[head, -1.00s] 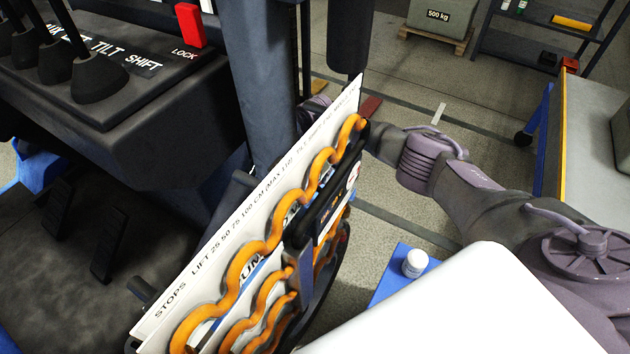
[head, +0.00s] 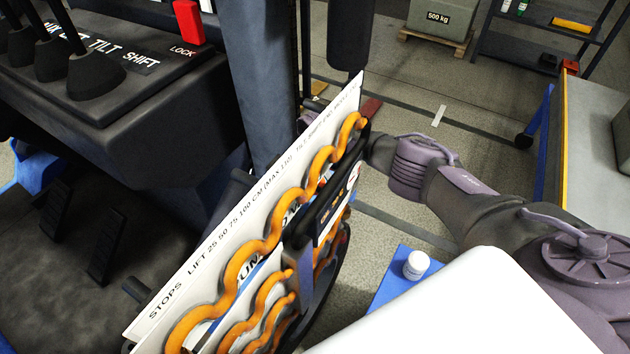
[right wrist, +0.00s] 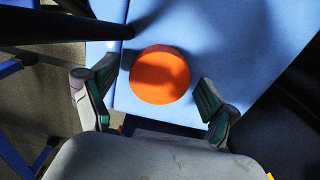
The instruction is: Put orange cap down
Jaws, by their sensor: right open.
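The orange cap (right wrist: 160,72) is a round disc in the right wrist view. It appears to lie on a flat light-blue surface (right wrist: 225,40), partly in shadow. My right gripper (right wrist: 156,84) is open, with one finger on each side of the cap and a visible gap to both sides. In the head view my right arm reaches in from the right, and its gripper end is hidden behind the tilted white panel (head: 215,235). The cap cannot be seen in the head view. My left gripper is not in view.
The white panel carries orange wavy strips and stop labels. A console with black levers and a red lock handle (head: 187,22) stands at left. A small white jar (head: 416,265) stands on a blue surface (head: 385,290). A table (head: 595,130) is at right, and a 500 kg block (head: 440,18) behind.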

